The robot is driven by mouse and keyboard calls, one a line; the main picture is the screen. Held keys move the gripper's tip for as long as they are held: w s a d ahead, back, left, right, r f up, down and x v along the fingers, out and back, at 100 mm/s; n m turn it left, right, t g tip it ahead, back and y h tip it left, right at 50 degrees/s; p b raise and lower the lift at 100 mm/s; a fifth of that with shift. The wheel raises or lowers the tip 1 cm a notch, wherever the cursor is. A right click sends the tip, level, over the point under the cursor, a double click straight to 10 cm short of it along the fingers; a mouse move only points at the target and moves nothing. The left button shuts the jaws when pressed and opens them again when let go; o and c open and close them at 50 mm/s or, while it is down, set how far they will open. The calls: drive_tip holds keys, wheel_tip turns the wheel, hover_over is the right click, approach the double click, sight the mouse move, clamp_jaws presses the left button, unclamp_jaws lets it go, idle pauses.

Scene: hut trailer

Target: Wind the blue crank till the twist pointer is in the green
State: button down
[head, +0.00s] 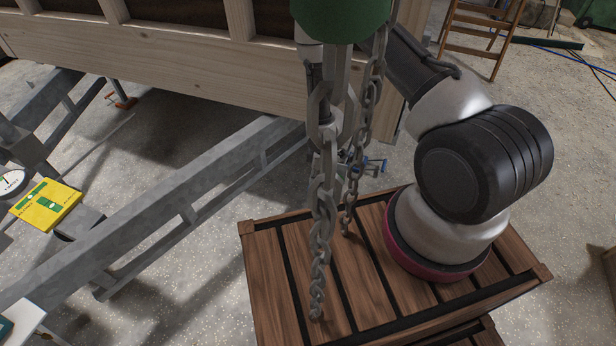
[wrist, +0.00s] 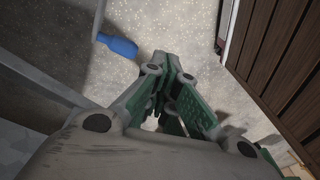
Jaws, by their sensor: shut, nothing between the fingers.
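The blue crank's grip (wrist: 120,46) shows in the wrist view, up and left of my fingertips, at the end of a grey rod. A clear strip of floor shows between it and the fingers in the picture; the depth between them I cannot tell. My gripper (wrist: 166,66) is shut and empty, its green-sided fingers together. In the head view small blue parts (head: 374,164) show behind the hanging chain; the chain and arm hide most of that spot. At the far left are a yellow plate with green patches (head: 45,205) and a round white dial (head: 12,182). I cannot read a twist pointer on them.
A heavy chain (head: 321,215) hangs in front of the head camera. My arm stands on a dark slatted wooden top (head: 285,270). A grey steel trailer beam (head: 160,215) crosses below the wooden hut wall (head: 150,60). Concrete floor lies open between.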

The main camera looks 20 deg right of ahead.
drive_tip(key=w+r+m+t+y, duration=0.2)
drive_tip(key=w+r+t, duration=0.1)
drive_tip(key=w+r, duration=0.25)
drive_tip(key=shift+w+a+f, duration=0.15)
drive_tip(key=shift+a+f, duration=0.05)
drive_tip(key=shift+f, duration=1.8)
drive_tip(key=shift+w+a+f, duration=0.15)
drive_tip(key=shift+a+f, duration=0.1)
drive_tip(key=shift+f, duration=1.75)
drive_tip(key=shift+w+a+f, duration=0.15)
drive_tip(key=shift+a+f, duration=0.05)
drive_tip(key=shift+f, duration=1.8)
drive_tip(key=shift+w+a+f+h, duration=0.1)
drive_tip(key=shift+f+h, duration=0.2)
drive_tip(key=shift+f, duration=0.1)
